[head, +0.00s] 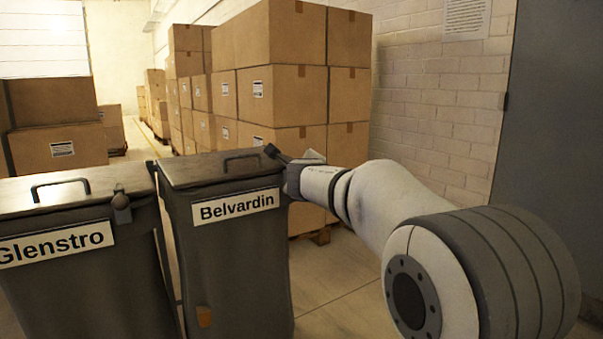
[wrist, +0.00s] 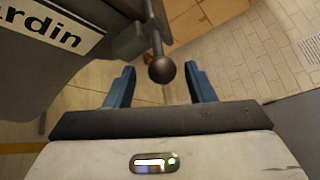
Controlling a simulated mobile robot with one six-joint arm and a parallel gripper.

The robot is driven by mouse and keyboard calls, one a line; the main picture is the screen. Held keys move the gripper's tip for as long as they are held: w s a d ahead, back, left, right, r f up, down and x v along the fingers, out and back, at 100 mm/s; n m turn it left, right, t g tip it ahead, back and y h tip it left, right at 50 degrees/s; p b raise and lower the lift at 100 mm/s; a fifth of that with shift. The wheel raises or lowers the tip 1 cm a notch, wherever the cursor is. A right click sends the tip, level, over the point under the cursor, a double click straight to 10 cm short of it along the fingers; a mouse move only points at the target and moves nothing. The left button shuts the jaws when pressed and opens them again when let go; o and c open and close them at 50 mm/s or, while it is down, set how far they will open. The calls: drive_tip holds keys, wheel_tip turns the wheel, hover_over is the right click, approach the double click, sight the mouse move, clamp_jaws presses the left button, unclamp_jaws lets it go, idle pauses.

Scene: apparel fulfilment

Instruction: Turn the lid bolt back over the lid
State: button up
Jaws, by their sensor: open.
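The Belvardin bin (head: 236,258) is dark grey, with a shut lid (head: 205,170) and a black handle on top. In the wrist view, the lid bolt (wrist: 162,70) is a dark rod ending in a round knob, beside a bracket (wrist: 129,42) on the bin. My gripper (wrist: 160,69) is open, with one blue finger on each side of the knob; I see no clear contact. In the head view, my gripper (head: 285,161) is at the lid's right front corner, where the bolt is hard to make out.
The Glenstro bin (head: 80,285) stands close on the left, with its own bolt (head: 121,205) at its right front corner. Stacked cartons (head: 290,95) stand behind on a pallet. A brick wall (head: 440,110) and a dark grey panel (head: 560,130) are to the right. Bare floor shows between.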

drive_tip(key=v, duration=0.5)
drive_tip(key=shift+s+p, duration=0.25)
drive_tip(key=shift+p, duration=0.1)
drive_tip(key=s+r+n+g+y+p, duration=0.45)
drive_tip(key=s+r+n+p, duration=0.7)
drive_tip(key=p, duration=0.75)
drive_tip(key=s+d+n+g+h+p, duration=0.1)
drive_tip(key=s+d+n+g+p, duration=0.1)
drive_tip(key=s+p, duration=0.4)
drive_tip(key=s+d+n+g+h+p, duration=0.1)
drive_tip(key=s+d+n+g+p, duration=0.2)
drive_tip(key=s+n+p, duration=0.3)
drive_tip(key=s+d+n+g+h+p, duration=0.2)
drive_tip(key=s+d+n+g+p, duration=0.1)
drive_tip(key=s, duration=1)
drive_tip(key=d+n+p, duration=0.1)
drive_tip(key=n+p, duration=0.1)
drive_tip(key=p, duration=0.1)
drive_tip(key=shift+s+d+p, duration=0.3)
drive_tip(key=shift+d, duration=0.05)
